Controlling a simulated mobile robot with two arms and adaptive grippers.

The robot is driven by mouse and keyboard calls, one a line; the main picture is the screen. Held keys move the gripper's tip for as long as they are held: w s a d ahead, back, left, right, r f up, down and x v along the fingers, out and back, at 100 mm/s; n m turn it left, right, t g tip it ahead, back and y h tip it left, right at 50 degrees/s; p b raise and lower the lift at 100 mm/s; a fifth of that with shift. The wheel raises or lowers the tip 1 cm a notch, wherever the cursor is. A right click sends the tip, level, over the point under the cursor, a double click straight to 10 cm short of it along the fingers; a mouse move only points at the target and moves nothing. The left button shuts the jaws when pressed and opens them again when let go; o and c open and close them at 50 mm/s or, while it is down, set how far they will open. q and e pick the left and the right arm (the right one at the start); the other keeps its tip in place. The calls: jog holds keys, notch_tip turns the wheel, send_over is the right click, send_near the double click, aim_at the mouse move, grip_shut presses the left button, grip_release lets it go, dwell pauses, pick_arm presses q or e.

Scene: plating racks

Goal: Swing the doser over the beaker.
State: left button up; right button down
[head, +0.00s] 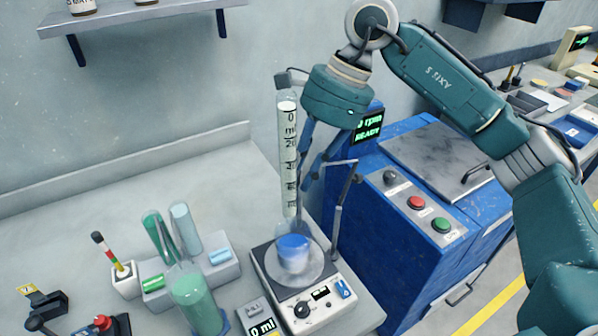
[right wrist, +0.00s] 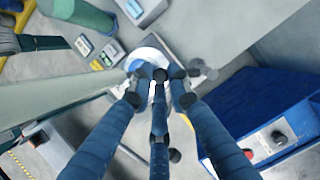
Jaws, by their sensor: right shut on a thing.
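The doser is a tall clear tube (head: 289,150) with black volume marks, upright in the head view. Its lower end shows just above the beaker (head: 293,255), which holds blue liquid; depth between them is hard to judge. The beaker stands on the round plate of a white stirrer (head: 318,300). My right gripper (head: 306,190) points down just right of the tube, its blue fingers closed together. In the right wrist view the fingertips (right wrist: 160,80) meet around a small dark part, with the beaker beyond. The exact grip point on the doser is partly hidden. My left gripper is out of view.
A blue machine (head: 385,225) with red and green buttons stands right of the stirrer. A thin jointed arm (head: 341,205) rises near it. A tube rack (head: 190,265), a green cylinder (head: 195,300) and a small 0 ml display (head: 262,326) stand left. The bench behind is clear.

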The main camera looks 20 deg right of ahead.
jog(key=c, duration=1.7)
grip_release()
jog(key=shift+w+r, duration=0.2)
jog(key=shift+r, duration=0.1)
jog(key=shift+d+f, duration=0.1)
jog(key=v, duration=1.2)
jog(key=shift+s, duration=0.15)
